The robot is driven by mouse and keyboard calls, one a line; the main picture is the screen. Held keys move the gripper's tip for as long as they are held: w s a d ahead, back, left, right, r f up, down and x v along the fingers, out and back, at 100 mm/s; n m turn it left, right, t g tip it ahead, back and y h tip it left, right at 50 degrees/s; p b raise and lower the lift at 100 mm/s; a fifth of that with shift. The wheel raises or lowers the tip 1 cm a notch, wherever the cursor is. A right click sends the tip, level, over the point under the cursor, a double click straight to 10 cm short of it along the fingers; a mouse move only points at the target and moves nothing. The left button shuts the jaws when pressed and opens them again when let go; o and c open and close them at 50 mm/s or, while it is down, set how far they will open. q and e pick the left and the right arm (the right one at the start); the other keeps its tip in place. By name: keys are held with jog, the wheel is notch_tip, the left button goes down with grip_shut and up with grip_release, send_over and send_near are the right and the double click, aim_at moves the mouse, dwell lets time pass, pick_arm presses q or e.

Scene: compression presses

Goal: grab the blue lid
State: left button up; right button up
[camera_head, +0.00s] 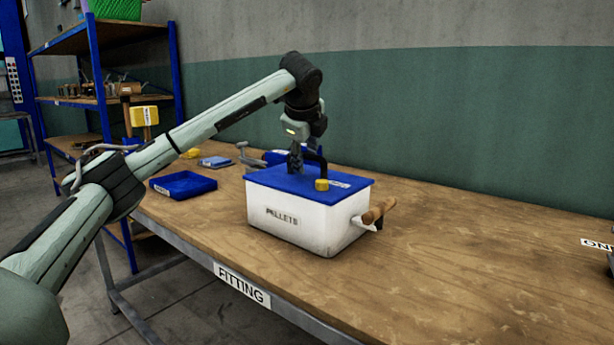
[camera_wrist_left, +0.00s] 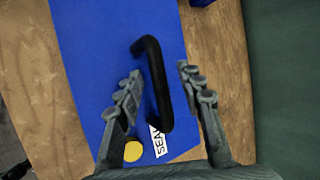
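The blue lid (camera_head: 277,179) lies flat on the white box (camera_head: 290,220) marked PELLETS, on the wooden table. It has a black handle (camera_head: 318,160) and a yellow knob (camera_head: 321,185). My left gripper (camera_head: 296,158) points down just above the lid, beside the handle. In the left wrist view the blue lid (camera_wrist_left: 95,50) fills the middle, and the black handle (camera_wrist_left: 158,85) shows between the two spread fingers of my left gripper (camera_wrist_left: 158,85). I cannot tell whether either finger touches the handle. My right gripper is not in view.
A blue tray (camera_head: 183,186) lies left of the box. A wooden handle (camera_head: 379,211) sticks out at the box's right side. Blue items with a metal part (camera_head: 250,156) lie behind it. The table's right part is mostly clear. A blue shelf (camera_head: 105,100) stands at the left.

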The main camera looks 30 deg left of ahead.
pick_arm(q)
grip_shut()
jog(key=shift+r, duration=0.1)
dwell(0.5)
